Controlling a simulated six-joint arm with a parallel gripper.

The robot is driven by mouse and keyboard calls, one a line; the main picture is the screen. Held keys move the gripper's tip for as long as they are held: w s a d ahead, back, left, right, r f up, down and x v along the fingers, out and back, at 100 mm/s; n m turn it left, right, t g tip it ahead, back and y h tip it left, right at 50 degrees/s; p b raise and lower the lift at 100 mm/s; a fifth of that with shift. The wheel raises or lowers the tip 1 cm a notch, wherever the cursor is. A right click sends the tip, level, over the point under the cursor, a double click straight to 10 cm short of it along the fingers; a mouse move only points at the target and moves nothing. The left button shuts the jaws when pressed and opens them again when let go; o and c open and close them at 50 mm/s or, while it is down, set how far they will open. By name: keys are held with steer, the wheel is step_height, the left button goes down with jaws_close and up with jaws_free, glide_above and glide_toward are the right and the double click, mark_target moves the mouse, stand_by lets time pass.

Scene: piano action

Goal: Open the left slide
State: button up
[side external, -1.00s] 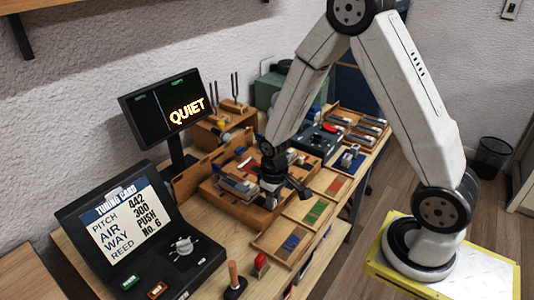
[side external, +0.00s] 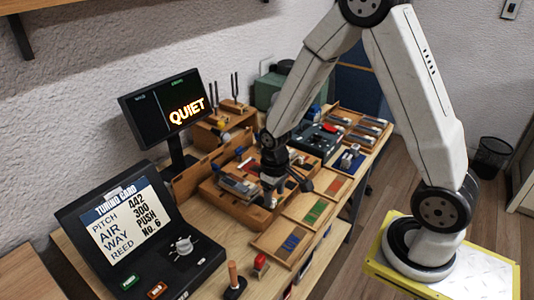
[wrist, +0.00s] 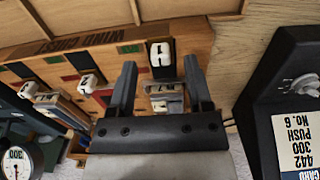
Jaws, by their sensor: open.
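My gripper (side external: 270,198) is low over the wooden wind chest (side external: 238,206) in the side view. In the wrist view my gripper (wrist: 160,82) is open, its two dark fingers apart with nothing clamped. In the side view the slide is hidden by my gripper.
The tuning card console (side external: 140,235) and a screen reading QUIET (side external: 165,112) stand at the left. Shallow trays with coloured strips (side external: 285,243) lie along the front of the bench. A red-topped stamp (side external: 260,264) and a wooden-handled tool (side external: 233,278) stand near the front edge.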

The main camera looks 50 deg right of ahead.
steer(key=shift+r, duration=2.7)
steer(key=s+a+r+t, duration=0.2)
steer(key=s+a+r, duration=0.1)
steer(key=s, duration=0.3)
steer(key=shift+s+a+t, duration=0.25)
steer(key=shift+s+t, duration=0.05)
steer(key=shift+s, duration=0.1)
